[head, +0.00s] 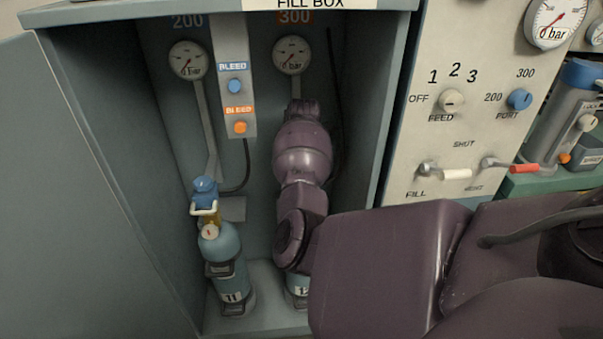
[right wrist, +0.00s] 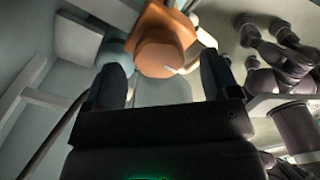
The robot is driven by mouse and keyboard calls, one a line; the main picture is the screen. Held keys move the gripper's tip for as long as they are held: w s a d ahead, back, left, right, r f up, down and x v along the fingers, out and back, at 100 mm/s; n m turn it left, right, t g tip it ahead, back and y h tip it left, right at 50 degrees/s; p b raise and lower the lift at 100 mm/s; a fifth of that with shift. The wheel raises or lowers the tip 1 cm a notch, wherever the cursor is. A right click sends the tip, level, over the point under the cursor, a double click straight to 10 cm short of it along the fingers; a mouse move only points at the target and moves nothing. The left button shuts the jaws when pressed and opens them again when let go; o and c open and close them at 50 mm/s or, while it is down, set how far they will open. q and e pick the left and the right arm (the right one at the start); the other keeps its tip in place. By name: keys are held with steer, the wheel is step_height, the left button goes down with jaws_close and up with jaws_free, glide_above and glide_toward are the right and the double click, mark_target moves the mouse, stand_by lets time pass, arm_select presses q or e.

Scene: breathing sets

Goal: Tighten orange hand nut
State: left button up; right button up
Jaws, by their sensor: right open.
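The orange hand nut (right wrist: 163,52) shows at the top middle of the right wrist view. My right gripper (right wrist: 163,68) is open, with one dark finger on each side below the nut. I cannot tell whether either finger touches it. In the head view my right arm reaches into the fill box (head: 363,95) in front of the right-hand cylinder (head: 298,300), hiding the nut and the gripper's fingers. My left gripper does not show clearly in either view.
The left cylinder (head: 228,262) stands in the box with a blue hand nut (head: 205,188) on top. Two gauges (head: 187,60) (head: 291,54) and a bleed panel (head: 237,100) are on the back wall. The open door (head: 80,180) is at left, a control panel (head: 480,60) at right.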

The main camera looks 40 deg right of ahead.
steer(key=shift+f, duration=0.85)
steer(key=c, duration=0.9)
